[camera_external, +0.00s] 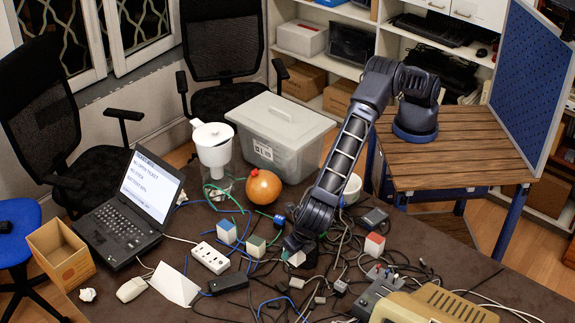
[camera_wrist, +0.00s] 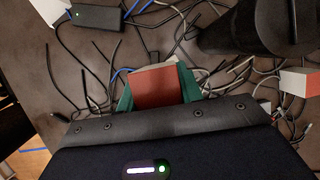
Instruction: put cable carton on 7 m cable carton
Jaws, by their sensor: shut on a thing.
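My gripper (camera_external: 291,247) points down over the cable-strewn table, its teal fingers (camera_wrist: 125,98) on both sides of a small red-and-pale cable carton (camera_wrist: 160,84). It is shut on this carton, which shows only as a small pale patch (camera_external: 297,258) in the external view. Whether it touches the table is unclear. Other small cartons stand nearby: one with a blue top (camera_external: 227,232), one with a green top (camera_external: 256,246) and one with a red top (camera_external: 375,245). A red-and-white carton (camera_wrist: 300,83) also shows at the right in the wrist view. No length label is readable.
Loose cables cover the table around my gripper. A grey lidded bin (camera_external: 282,145) stands behind. A beige device (camera_external: 440,307) is at the front right.

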